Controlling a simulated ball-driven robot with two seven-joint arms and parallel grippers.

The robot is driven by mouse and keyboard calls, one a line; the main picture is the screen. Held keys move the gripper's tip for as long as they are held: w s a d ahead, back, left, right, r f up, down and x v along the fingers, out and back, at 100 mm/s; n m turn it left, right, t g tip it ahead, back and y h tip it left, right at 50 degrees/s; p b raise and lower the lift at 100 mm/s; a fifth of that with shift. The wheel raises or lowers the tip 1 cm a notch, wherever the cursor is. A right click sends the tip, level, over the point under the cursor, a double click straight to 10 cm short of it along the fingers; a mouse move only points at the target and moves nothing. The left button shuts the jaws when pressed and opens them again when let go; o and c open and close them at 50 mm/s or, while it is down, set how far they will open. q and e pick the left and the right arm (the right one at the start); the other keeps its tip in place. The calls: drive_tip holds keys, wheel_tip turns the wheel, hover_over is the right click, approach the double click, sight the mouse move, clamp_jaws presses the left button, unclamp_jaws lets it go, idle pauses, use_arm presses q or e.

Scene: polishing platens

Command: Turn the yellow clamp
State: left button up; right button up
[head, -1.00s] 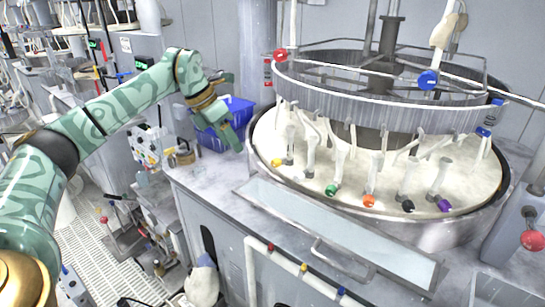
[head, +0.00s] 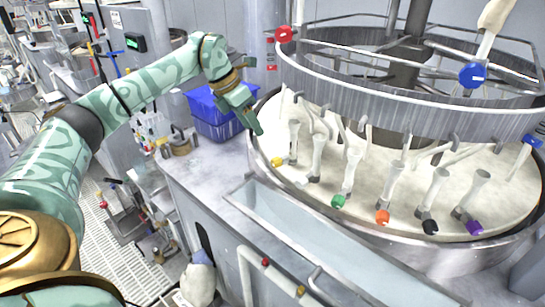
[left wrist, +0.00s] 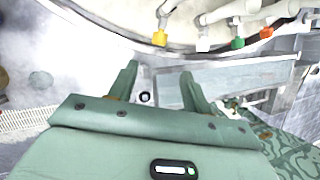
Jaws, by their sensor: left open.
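The yellow clamp (head: 277,161) is a small yellow-tipped piece at the left end of the row of clamps in the round basin (head: 262,150), close to the basin's front rim. It also shows in the left wrist view (left wrist: 159,38), at the top middle, under a metal fitting. My left gripper (head: 252,122) is open and empty, above the basin's left rim, up and to the left of the yellow clamp. In the left wrist view its two fingers (left wrist: 158,80) point up the picture towards the clamp, with a gap left before it. My right gripper is not in view.
Other clamps stand in the row to the right: white, green (head: 338,201), orange (head: 382,217), black (head: 430,226) and purple (head: 474,227). A large metal ring (head: 400,115) hangs above the basin. The counter (head: 200,165) left of the basin is mostly clear.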

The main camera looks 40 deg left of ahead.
sight(272, 159)
use_arm(q)
drive_tip(key=x, duration=1.3)
drive_tip(key=shift+w+f+b, duration=0.1)
drive_tip(key=shift+b, duration=0.25)
